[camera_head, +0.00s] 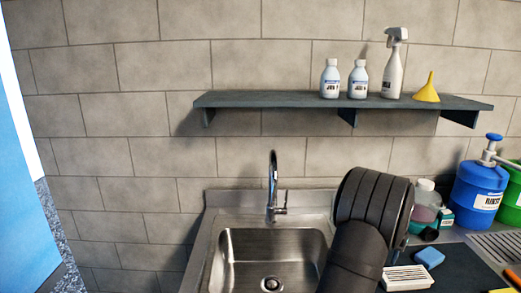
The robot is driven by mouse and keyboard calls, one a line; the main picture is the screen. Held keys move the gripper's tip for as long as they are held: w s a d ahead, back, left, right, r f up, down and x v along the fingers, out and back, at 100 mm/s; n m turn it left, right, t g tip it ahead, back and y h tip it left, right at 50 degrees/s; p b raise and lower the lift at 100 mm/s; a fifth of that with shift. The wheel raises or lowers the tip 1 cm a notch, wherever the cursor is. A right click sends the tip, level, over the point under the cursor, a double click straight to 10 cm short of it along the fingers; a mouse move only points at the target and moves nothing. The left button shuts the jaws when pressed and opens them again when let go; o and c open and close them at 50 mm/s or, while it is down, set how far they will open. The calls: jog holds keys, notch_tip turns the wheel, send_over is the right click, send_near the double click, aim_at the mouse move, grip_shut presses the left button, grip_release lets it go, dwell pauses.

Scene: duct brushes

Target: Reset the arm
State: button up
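My gripper is not visible in the head view. A large dark, ribbed, rounded form (372,212) rises from the bottom edge, right of the sink basin. It looks like part of my own arm, but I cannot be sure. It hides part of the sink's right side and the counter behind it. No fingers show, so I cannot see whether anything is held.
A steel sink (232,237) with a tall tap (273,185) stands against the block wall. A shelf (250,100) above holds bottles and a yellow funnel (427,88). Right lie a white soap dish (407,278), blue sponge (430,257) and blue pump container (478,195).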

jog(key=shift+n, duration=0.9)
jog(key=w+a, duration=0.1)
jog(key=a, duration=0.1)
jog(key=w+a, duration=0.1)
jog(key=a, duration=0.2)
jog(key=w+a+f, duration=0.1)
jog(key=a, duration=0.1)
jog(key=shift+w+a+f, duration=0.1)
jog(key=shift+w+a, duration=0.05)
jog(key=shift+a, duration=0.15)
